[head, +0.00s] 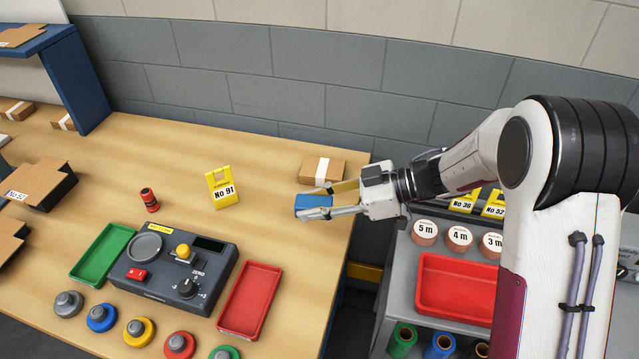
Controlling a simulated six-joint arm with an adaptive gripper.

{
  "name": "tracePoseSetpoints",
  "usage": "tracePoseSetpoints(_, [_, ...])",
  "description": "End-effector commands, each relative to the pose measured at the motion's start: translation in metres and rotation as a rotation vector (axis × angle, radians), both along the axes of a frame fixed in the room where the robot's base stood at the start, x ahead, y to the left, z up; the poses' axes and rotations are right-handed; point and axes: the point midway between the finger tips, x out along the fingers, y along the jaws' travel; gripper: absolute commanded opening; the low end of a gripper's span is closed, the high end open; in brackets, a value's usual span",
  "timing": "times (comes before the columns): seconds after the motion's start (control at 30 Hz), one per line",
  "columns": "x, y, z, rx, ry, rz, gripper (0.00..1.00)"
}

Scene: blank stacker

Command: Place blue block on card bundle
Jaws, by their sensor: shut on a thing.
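My gripper (316,201) reaches in from the right and is shut on the blue block (312,203), with one finger on either side of it. A brown card bundle (322,167) with a white band lies near the table's right edge. In the picture it is just above the block, and my upper finger overlaps its lower edge. I cannot tell how high the block is above the table or whether it touches the bundle.
A yellow No 91 sign (221,188) and a red cylinder (149,200) stand to the left. A control box (172,270) sits between a green tray (101,254) and a red tray (249,300). Cartons (38,184) are at far left. A grey cart (395,318) is to the right.

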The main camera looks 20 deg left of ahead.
Motion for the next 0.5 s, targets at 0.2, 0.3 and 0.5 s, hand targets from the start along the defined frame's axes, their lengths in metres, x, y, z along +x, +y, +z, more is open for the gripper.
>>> tracePoseSetpoints(0.2, [0.022, 0.016, 0.002, 0.000, -0.001, -0.024, 0.05])
tracePoseSetpoints(0.3, [0.045, 0.026, 0.005, 0.001, -0.003, -0.073, 0.05])
tracePoseSetpoints(0.5, [0.109, 0.042, 0.016, 0.001, -0.004, -0.241, 0.05])
